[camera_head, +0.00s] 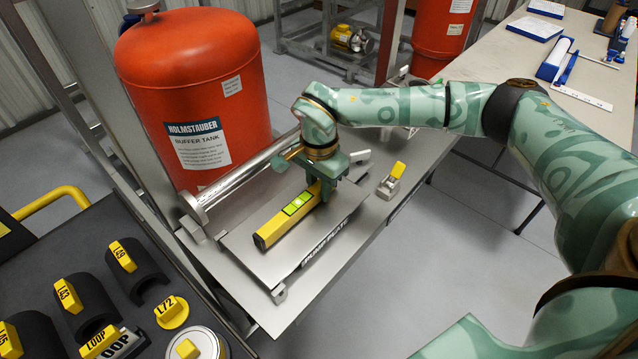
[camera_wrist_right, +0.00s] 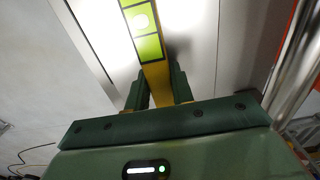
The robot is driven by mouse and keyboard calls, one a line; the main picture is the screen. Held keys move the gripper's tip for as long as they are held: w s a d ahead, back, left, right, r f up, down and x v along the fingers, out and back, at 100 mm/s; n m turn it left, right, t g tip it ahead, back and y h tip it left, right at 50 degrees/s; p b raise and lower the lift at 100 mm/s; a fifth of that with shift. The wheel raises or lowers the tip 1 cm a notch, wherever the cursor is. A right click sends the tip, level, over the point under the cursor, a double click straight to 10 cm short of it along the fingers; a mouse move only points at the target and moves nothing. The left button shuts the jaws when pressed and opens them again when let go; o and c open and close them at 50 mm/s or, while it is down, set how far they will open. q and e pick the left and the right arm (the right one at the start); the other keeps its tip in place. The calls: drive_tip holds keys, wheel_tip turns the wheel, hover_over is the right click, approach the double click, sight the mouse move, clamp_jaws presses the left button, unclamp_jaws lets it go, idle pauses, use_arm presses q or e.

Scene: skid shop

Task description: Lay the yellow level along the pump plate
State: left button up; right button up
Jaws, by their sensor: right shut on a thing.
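The yellow level (camera_head: 289,214) with a green vial window lies along the grey pump plate (camera_head: 262,256), at or just above its surface; I cannot tell if it touches. My right gripper (camera_head: 326,194) is shut on the far end of the level. In the right wrist view, the level (camera_wrist_right: 148,40) runs up from between my right gripper's fingers (camera_wrist_right: 163,88), over the bright plate (camera_wrist_right: 98,30). The level's far end is hidden by the gripper. My left gripper is not in view.
A red buffer tank (camera_head: 197,80) stands just behind the plate, with a metal pipe (camera_head: 245,172) between them. A small yellow-topped block (camera_head: 391,181) sits to the right on the skid. A dark tray (camera_head: 60,250) with yellow-tagged parts is at left. A table (camera_head: 520,62) is at upper right.

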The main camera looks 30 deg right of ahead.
drive_tip(key=shift+f, duration=0.2)
drive_tip(key=o, duration=1)
drive_tip(key=shift+c, duration=0.5)
wheel_tip(320, 180, up, 8)
drive_tip(key=p, duration=0.6)
drive_tip(key=shift+r+p, duration=0.1)
drive_tip(key=shift+p, duration=0.25)
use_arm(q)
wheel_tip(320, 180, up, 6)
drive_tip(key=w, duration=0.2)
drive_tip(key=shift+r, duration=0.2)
